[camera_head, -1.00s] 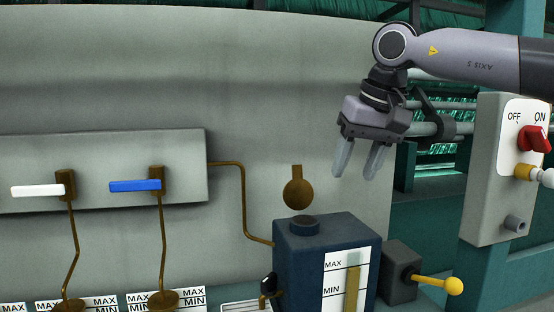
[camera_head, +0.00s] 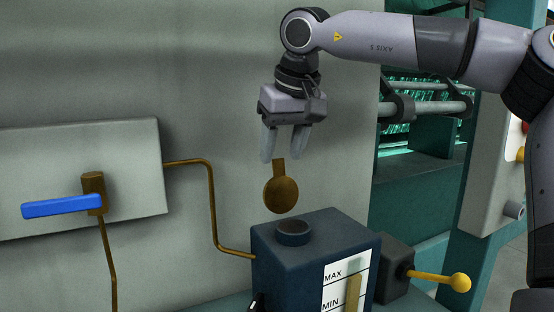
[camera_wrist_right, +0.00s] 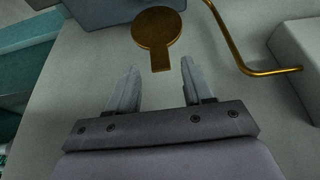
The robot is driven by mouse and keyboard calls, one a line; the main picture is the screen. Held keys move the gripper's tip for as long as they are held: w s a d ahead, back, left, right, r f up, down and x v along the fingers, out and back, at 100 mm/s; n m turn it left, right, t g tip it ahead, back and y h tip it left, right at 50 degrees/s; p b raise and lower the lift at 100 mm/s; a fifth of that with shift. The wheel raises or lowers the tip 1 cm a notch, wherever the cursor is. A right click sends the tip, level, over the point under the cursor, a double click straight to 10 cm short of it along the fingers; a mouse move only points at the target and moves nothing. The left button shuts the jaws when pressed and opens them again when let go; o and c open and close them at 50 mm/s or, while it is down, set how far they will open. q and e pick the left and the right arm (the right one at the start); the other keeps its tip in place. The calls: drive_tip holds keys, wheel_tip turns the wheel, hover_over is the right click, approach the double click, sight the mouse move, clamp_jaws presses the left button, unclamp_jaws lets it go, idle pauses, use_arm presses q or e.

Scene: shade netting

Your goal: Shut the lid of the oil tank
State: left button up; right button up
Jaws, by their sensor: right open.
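The oil tank (camera_head: 290,262) is a dark blue box with a MAX/MIN gauge on its front. Its round filler neck (camera_head: 293,232) on top is open. The lid (camera_head: 281,194) is a brass disc with a short tab, standing upright above and behind the neck. My right gripper (camera_head: 284,158) points down just above the lid, its fingers apart around the height of the tab's top. In the right wrist view the lid (camera_wrist_right: 157,29) lies ahead of the open fingers, its tab pointing back between them, with nothing held. My left gripper is not in view.
A brass pipe (camera_head: 212,205) runs from the wall panel to the tank's left. A blue-handled valve (camera_head: 62,207) is on that panel. A yellow-knobbed lever (camera_head: 440,279) sticks out right of the tank. The wall behind is close; the space above the tank is clear.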

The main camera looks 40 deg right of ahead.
sight(279, 162)
drive_tip(key=shift+x, duration=1.6)
clamp_jaws()
drive_tip(key=shift+f, duration=0.1)
